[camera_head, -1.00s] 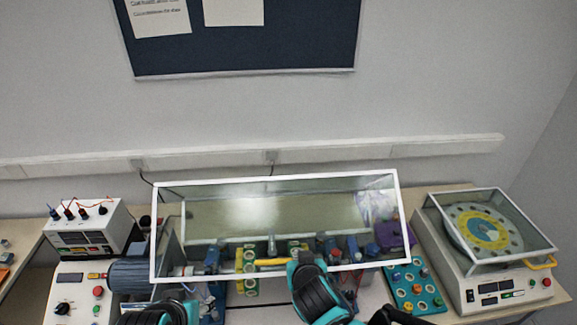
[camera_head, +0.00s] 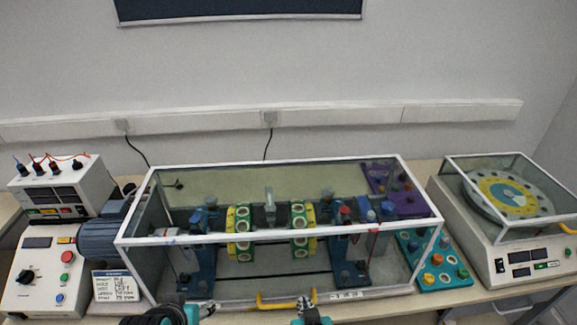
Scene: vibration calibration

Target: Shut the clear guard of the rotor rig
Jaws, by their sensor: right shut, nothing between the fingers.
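The clear guard (camera_head: 138,240) with white edges is lowered over the rotor rig, whose shaft carries green-and-yellow discs (camera_head: 303,230) between blue supports (camera_head: 203,255). The guard's yellow handle (camera_head: 275,305) is low at the front, by the base's front edge. My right gripper (camera_head: 309,307) is shut and empty, close to the handle's right end; I cannot tell whether it touches. My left gripper (camera_head: 204,309) is at the bottom edge, left of the handle, mostly cut off, and its jaws are unclear.
A control box with knob and buttons (camera_head: 38,280) and a motor (camera_head: 100,240) stand at the left. A teal board of coloured parts (camera_head: 436,270) lies right of the guard. A balance-like machine with a clear cover (camera_head: 520,262) stands at far right. A wall duct runs behind.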

